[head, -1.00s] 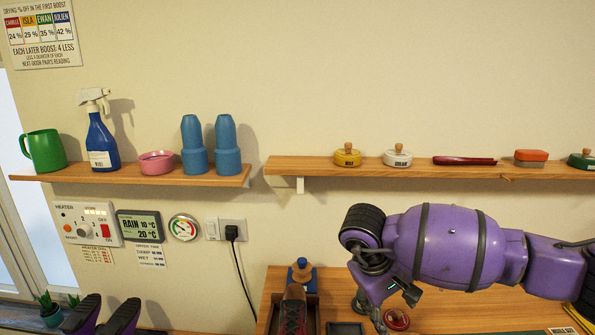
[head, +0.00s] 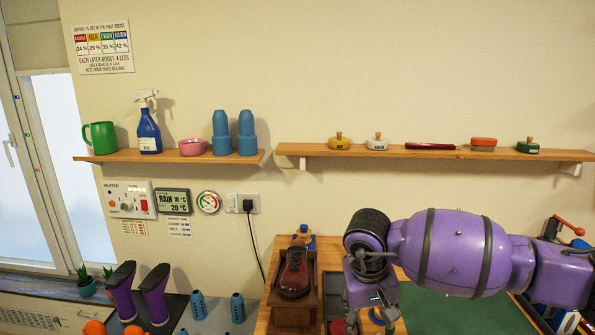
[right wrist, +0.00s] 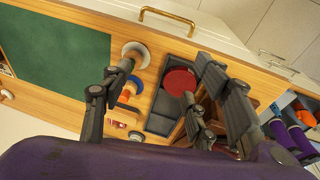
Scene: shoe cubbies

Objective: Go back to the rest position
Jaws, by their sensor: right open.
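My right gripper (head: 365,318) hangs from the purple right arm, which comes in from the right over the wooden bench (head: 262,318). Its fingertips are near the lower edge of the head view. In the right wrist view the gripper (right wrist: 155,92) has its two fingers wide apart with nothing held between them. Below the fingers lie a dark tray (right wrist: 163,112) and a round red item (right wrist: 180,80). My left gripper is not in view.
A dark red shoe (head: 294,272) sits in a wooden holder left of the right gripper. A green mat (head: 460,312) lies beneath the right arm. Purple boots (head: 153,292) stand at lower left. Wall shelves (head: 440,152) hold tins and brushes. Wall space above the arm is free.

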